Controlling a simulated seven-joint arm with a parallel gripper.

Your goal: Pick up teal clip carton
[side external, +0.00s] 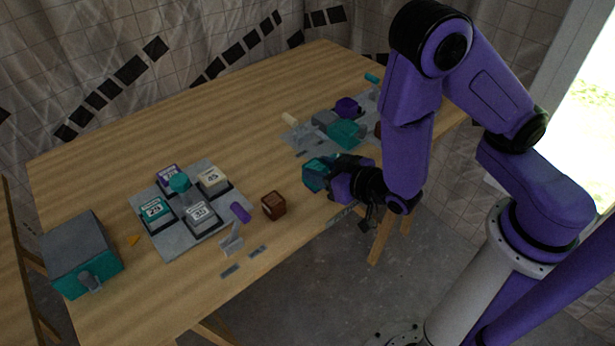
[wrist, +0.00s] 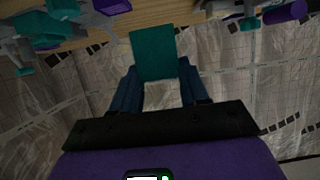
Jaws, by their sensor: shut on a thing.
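The teal carton (side external: 316,174) is a small teal block held in the air, above or close to the front edge of the table. My gripper (side external: 334,170) is shut on it. In the wrist view the teal carton (wrist: 153,54) sits between the two dark blue fingers of my gripper (wrist: 158,78) and reaches out past their tips. Its underside and any label cannot be made out.
A grey board (side external: 176,246) with several labelled blocks and a purple-handled lever (side external: 240,212) lies at left on the wooden table (side external: 240,125). A brown box (side external: 273,205) stands near the front edge. A grey-topped teal box (side external: 80,250) is far left. A second cluttered panel (side external: 297,138) lies behind my gripper.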

